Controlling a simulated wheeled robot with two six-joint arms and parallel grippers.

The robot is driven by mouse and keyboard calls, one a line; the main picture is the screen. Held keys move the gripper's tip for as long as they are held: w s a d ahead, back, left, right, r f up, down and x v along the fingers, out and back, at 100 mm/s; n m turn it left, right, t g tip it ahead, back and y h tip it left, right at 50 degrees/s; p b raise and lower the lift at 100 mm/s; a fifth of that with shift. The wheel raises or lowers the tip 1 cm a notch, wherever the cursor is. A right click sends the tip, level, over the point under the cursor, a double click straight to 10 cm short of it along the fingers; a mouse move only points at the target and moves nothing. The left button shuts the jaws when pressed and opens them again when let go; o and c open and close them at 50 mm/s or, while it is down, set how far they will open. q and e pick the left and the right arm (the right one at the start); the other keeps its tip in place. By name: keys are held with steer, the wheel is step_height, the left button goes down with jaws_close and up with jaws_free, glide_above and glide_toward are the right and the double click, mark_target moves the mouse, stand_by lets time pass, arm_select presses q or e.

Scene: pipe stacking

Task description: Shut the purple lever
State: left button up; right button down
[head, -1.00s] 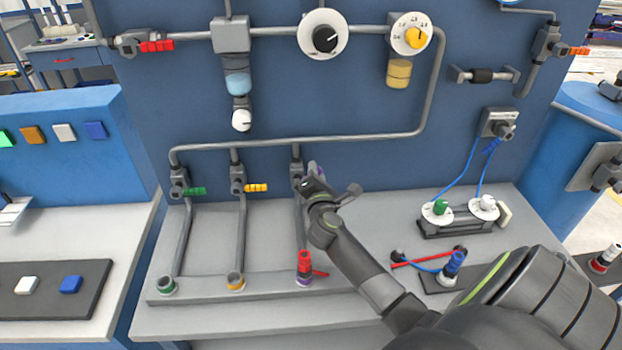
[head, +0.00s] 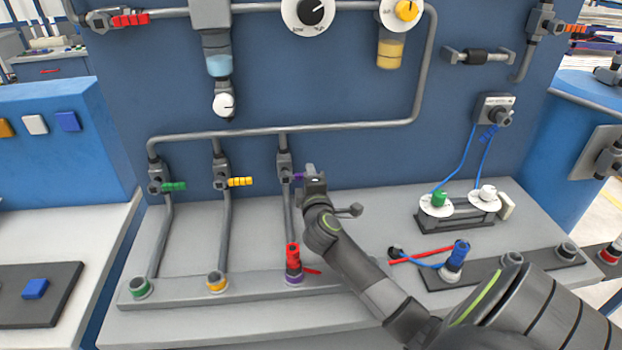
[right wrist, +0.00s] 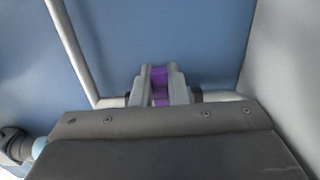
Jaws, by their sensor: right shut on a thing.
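The purple lever (head: 298,176) sits on the third valve (head: 284,166) of the lower pipe and points to the right, roughly level. My right gripper (head: 308,178) is at its outer end and covers most of it. In the right wrist view the purple lever (right wrist: 159,82) lies between the two fingers of my right gripper (right wrist: 160,90), which are shut on it. My left gripper is not in view.
Valves with a green lever (head: 174,186) and a yellow lever (head: 240,182) stand to the left. Below the purple valve, a red fitting (head: 293,256) stands on a purple-ringed socket (head: 294,279). A blue fitting (head: 456,256) and cables are at the right.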

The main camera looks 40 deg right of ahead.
steer(key=shift+f, duration=0.2)
stand_by(0.3)
steer(key=c, duration=1.4)
jaws_free()
steer(key=shift+r, duration=0.1)
steer(key=shift+c, duration=0.2)
steer(key=shift+s, duration=0.1)
steer(key=b+v, duration=0.2)
steer(key=v, duration=1.5)
steer(key=shift+s, duration=0.2)
